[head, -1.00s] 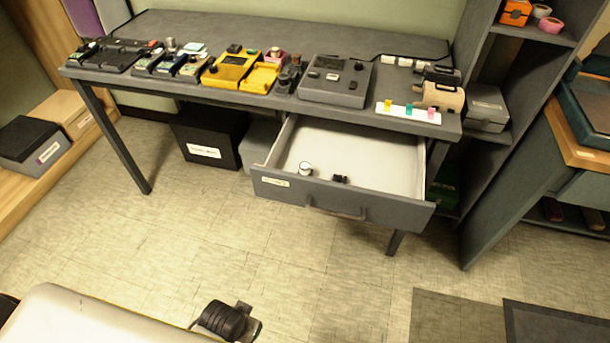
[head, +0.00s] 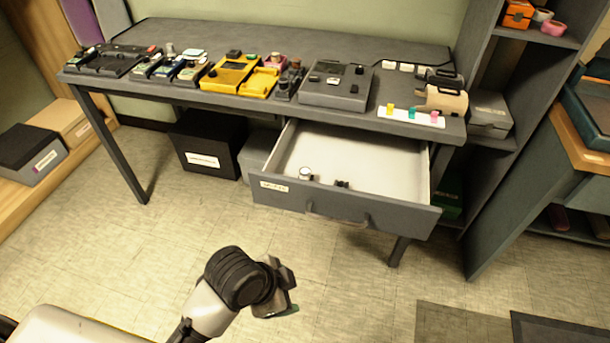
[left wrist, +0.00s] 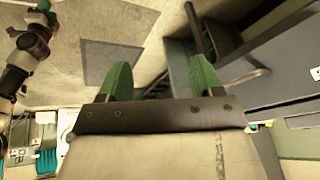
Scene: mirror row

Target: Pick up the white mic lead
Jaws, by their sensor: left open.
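No thing shows clearly enough to be named the white mic lead. A small white round item (head: 305,173) with a darker top lies in the open drawer (head: 330,207), left of a small black item (head: 341,184). A cream, roll-shaped item (head: 443,100) lies at the right end of the desk, in front of a dark one. My left gripper (head: 281,290) is in front of the drawer, over the floor and apart from everything. Its green fingers (left wrist: 160,80) are spread and empty in the left wrist view.
The desk (head: 290,35) carries pedals, a yellow unit and a grey box (head: 336,86). A white strip (head: 411,116) with coloured pieces lies near its front right edge. A shelf unit (head: 505,150) stands at the right. The floor before the drawer is clear.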

